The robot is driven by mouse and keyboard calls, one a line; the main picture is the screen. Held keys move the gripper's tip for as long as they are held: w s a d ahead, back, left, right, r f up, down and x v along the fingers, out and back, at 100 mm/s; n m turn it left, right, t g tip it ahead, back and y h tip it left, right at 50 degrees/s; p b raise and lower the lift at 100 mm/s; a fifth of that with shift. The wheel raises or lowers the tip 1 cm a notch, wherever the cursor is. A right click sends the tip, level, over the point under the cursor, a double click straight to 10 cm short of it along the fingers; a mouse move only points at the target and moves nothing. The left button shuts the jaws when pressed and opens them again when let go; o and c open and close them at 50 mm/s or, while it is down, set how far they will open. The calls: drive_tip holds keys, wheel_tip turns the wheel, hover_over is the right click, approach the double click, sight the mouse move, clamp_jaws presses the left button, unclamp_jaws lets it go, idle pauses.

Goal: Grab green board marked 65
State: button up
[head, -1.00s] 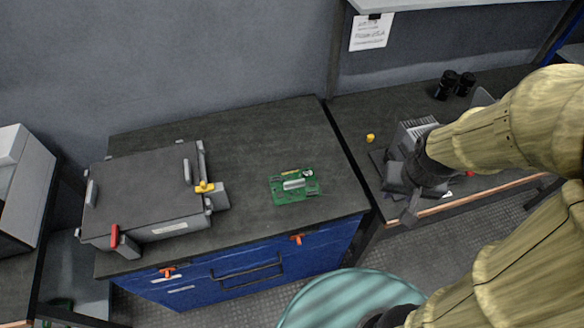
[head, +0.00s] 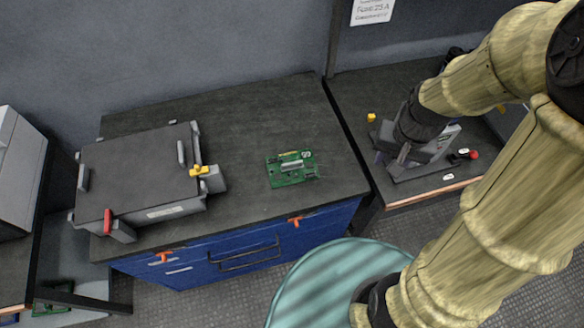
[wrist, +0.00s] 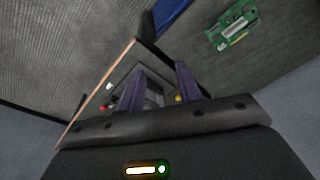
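A green circuit board (head: 291,168) lies flat on the dark bench top, right of the grey case. It has a pale bar-shaped part and a small white mark at its upper right corner, too small to read surely. It also shows in the wrist view (wrist: 232,27) at the upper right, beyond the fingers. My gripper (head: 392,157) is to the right of the board, over the neighbouring bench. Its two fingers stand apart with nothing held between them in the wrist view (wrist: 160,78).
A large grey case (head: 140,175) with red and yellow latches sits left of the board. A grey device (head: 425,160) stands on the right bench behind my gripper. A yellow piece (head: 371,117) lies nearby. Another green board (head: 50,298) shows low at the left. Bench around the board is clear.

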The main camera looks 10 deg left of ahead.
drive_tip(key=w+a+f+m+g+y+b, duration=0.2)
drive_tip(key=w+a+f+m+g, duration=0.15)
drive_tip(key=f, duration=0.35)
drive_tip(key=w+a+f+m+g+y+b, duration=0.2)
drive_tip(key=w+a+f+m+y+b, duration=0.15)
drive_tip(key=w+f, duration=0.2)
drive_tip(key=m+g+y+b, duration=0.1)
drive_tip(key=m+y+b, duration=0.2)
drive_tip(key=m+y, duration=0.25)
approach(292, 165)
drive_tip(key=shift+w+d+f+n+y, duration=0.15)
drive_tip(key=shift+w+d+n, duration=0.1)
drive_tip(key=shift+d, duration=0.25)
drive_tip(key=shift+w+d+r+n+y, duration=0.1)
drive_tip(key=shift+w+d+n+y, duration=0.1)
drive_tip(key=shift+d, duration=0.25)
drive_tip(key=shift+g, duration=0.25)
drive_tip(key=shift+p+x, duration=0.75)
drive_tip(key=shift+x, duration=2.6)
drive_tip(key=shift+s+a, duration=0.15)
drive_tip(key=shift+a, duration=0.4)
drive_tip(key=shift+w+p+x, duration=0.2)
drive_tip(key=shift+p+x, duration=0.4)
drive_tip(key=shift+x, duration=1.45)
drive_tip(key=shift+a, duration=0.1)
